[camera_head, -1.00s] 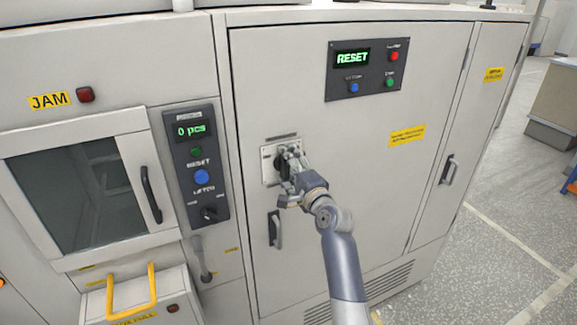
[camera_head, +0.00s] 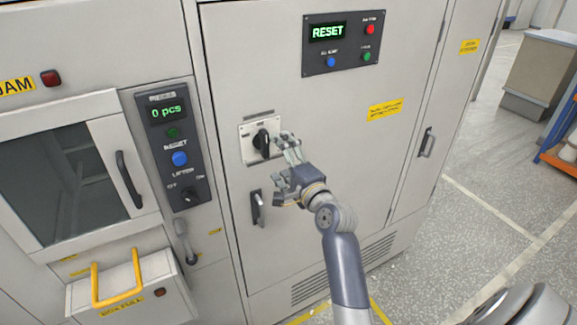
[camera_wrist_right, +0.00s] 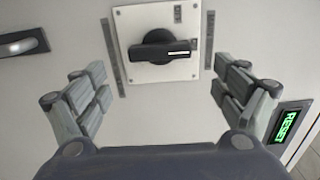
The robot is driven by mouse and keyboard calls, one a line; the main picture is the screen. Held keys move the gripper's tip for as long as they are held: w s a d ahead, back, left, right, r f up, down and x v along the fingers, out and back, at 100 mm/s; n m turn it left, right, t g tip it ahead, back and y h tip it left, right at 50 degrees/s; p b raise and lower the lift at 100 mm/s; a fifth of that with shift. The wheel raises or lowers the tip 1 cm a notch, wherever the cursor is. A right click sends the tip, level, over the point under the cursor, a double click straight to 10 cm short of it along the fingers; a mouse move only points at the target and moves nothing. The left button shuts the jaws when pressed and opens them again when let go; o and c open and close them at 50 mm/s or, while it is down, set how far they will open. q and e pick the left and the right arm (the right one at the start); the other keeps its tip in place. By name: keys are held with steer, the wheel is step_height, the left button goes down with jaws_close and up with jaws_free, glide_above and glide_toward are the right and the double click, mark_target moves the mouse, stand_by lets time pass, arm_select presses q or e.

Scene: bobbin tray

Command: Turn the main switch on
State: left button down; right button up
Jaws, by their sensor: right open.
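The main switch (camera_head: 262,142) is a black rotary knob on a pale square plate on the grey cabinet door. In the right wrist view the knob (camera_wrist_right: 160,50) shows whole, its handle lying about level in that picture, with a white mark at its right end. My right gripper (camera_head: 285,160) is open and empty, just in front of and to the right of the plate. In the wrist view its two fingers stand apart, one on each side below the knob, and do not touch it. My left gripper is not in view.
A panel (camera_head: 343,43) above reads RESET, with red, blue and green buttons. A door handle (camera_head: 257,207) sits below the switch. To the left are a control panel (camera_head: 174,145) reading 0 pcs and a box with a yellow handle (camera_head: 117,283). Open floor lies at right.

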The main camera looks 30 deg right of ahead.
steer(key=shift+s+a, duration=0.15)
steer(key=shift+s, duration=2.2)
steer(key=a+f+n+g+y+b, duration=0.1)
steer(key=a+f+n+g+b, duration=0.15)
steer(key=f, duration=1.15)
steer(key=a+f+n+g+b, duration=0.2)
steer(key=f+n+g, duration=0.1)
steer(key=f, duration=1.2)
steer(key=s+a+f+n+g+b, duration=0.2)
steer(key=s+f, duration=0.3)
steer(key=f, duration=0.6)
steer(key=s+a+f+n+g+b, duration=0.1)
steer(key=s+a+f+n+g, duration=0.3)
steer(key=f, duration=0.8)
steer(key=s+a+f+n+g+b, duration=0.15)
steer(key=s+f+n+b, duration=0.25)
steer(key=s+f, duration=1.5)
steer(key=s+d+f+n+g+b, duration=0.1)
steer(key=s+f+n+g, duration=0.1)
steer(key=s, duration=0.8)
steer(key=s+d+f+n+g+b, duration=0.1)
steer(key=s+f+n, duration=0.3)
steer(key=s, duration=0.7)
step_height(320, 180, down, 2)
steer(key=shift+f+g, duration=0.15)
steer(key=shift+g, duration=0.35)
